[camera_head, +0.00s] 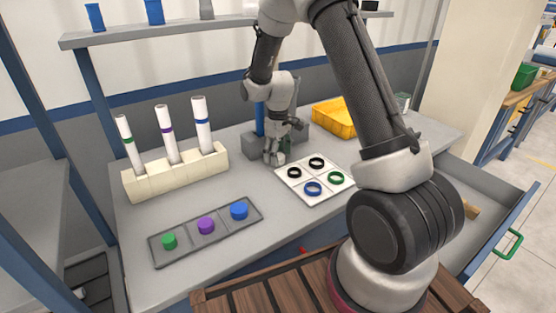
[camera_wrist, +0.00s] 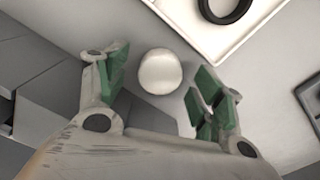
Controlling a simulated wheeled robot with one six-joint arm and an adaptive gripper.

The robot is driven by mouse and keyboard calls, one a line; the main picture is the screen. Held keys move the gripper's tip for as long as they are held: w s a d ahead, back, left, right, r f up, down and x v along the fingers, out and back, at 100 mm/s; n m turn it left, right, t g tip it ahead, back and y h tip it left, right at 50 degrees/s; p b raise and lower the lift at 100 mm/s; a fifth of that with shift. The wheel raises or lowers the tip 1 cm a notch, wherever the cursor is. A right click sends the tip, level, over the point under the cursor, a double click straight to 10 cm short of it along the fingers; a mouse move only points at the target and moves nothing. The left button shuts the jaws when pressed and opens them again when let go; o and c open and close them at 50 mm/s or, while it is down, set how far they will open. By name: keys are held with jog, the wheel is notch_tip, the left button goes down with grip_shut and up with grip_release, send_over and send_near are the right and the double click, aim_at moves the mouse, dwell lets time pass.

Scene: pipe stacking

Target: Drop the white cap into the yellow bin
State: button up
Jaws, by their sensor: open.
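The white cap (camera_wrist: 160,72) shows in the wrist view as a round white thing on the grey table, between and just beyond my gripper's fingers. My gripper (camera_wrist: 165,98) is open, with green pads on both sides of the cap and gaps between pads and cap. In the head view my gripper (camera_head: 274,158) points down at the table, left of the white tray; the cap cannot be made out there. The yellow bin (camera_head: 334,117) stands at the back right of the table, partly hidden by my arm.
A white tray (camera_head: 312,180) with black, blue and green rings lies right of my gripper. A grey block (camera_head: 247,146) stands close behind it. A rack (camera_head: 177,172) with three capped tubes is at left. A grey tray (camera_head: 205,233) with green, purple and blue caps lies in front.

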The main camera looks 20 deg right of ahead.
jog(key=c, duration=0.9)
jog(key=shift+c, duration=0.2)
jog(key=shift+r, duration=0.1)
